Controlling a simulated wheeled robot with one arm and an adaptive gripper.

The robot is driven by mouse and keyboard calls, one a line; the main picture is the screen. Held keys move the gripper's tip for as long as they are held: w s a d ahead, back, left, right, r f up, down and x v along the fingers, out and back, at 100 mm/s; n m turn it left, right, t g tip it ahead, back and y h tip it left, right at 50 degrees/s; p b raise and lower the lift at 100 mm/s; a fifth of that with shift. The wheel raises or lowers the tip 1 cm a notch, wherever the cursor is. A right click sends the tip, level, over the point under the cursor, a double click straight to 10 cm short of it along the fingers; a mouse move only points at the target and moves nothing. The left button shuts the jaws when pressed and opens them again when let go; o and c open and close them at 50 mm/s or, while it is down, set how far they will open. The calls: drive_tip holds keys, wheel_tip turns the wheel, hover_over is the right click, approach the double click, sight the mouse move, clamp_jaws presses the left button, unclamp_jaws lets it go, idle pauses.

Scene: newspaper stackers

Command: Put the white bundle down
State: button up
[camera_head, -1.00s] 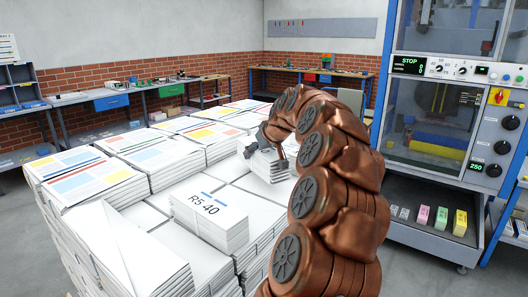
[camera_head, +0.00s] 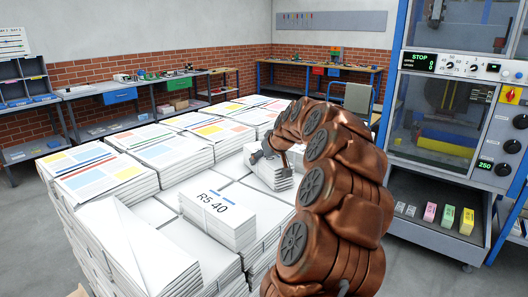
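A white bundle (camera_head: 265,171) sits at the pallet stack's right side, under and beside my gripper (camera_head: 271,153). My gripper is at the end of my copper-coloured arm, at the bundle's upper edge. The fingers are small and partly hidden, so I cannot tell whether they are closed on it. The bundle looks level and close to the white layer of the stack (camera_head: 176,209); I cannot tell if it touches. Another white bundle marked "R5 40" (camera_head: 216,210) lies nearer to me on the same layer.
Bundles with coloured print (camera_head: 95,172) stand higher along the left and back of the stack. A folded white sheet (camera_head: 134,244) lies at the near left. A blue-framed machine (camera_head: 450,120) stands at the right. Workbenches (camera_head: 130,92) line the brick wall.

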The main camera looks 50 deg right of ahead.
idle(0.3)
drive_tip(key=o, duration=1.8)
drive_tip(key=shift+f, duration=0.1)
